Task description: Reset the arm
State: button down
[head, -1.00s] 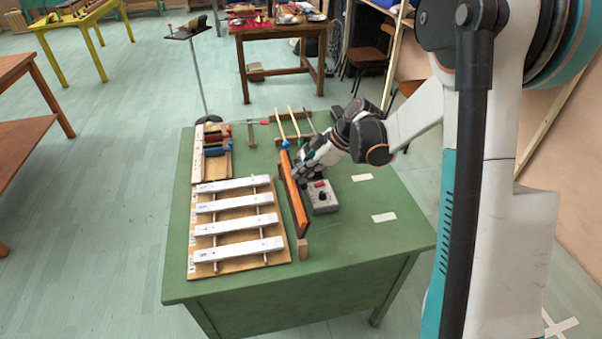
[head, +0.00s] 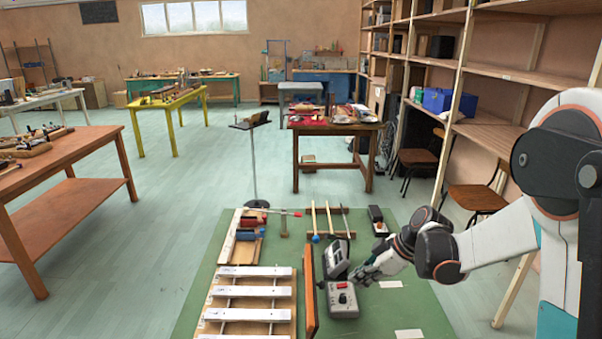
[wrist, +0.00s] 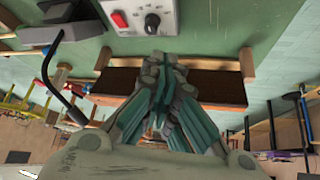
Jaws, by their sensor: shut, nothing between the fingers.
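My gripper (head: 360,274) is shut and empty over the green table, on the right side of a small grey control box (head: 342,301) with a red switch and a dark knob. My arm reaches in from the right of the head view. In the wrist view my closed fingers (wrist: 160,72) point toward the control box (wrist: 172,20), with no object between them. They overlap a brown wooden bar (wrist: 212,86) in that view; I cannot tell whether they touch anything.
Shelving (head: 500,75) and chairs (head: 416,158) stand beyond at right. Open floor (head: 170,215) lies left.

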jog(key=s+r+m+t+h, duration=0.1)
jog(key=s+r+m, duration=0.3)
jog(key=s, duration=0.4)
jog(key=s+d+r+m+t+h, duration=0.1)
jog(key=s+r+m+t+h, duration=0.1)
jog(key=s+r+m, duration=0.3)
jog(key=s+r+m+t+h, duration=0.1)
jog(key=s+r+m+h, duration=0.2)
jog(key=s, duration=0.9)
notch_tip(320, 180, up, 2)
jog(key=shift+s+d+r+m, duration=0.1)
jog(key=shift+s+d+m, duration=0.1)
jog(key=shift+m, duration=0.6)
jog(key=shift+d, duration=0.1)
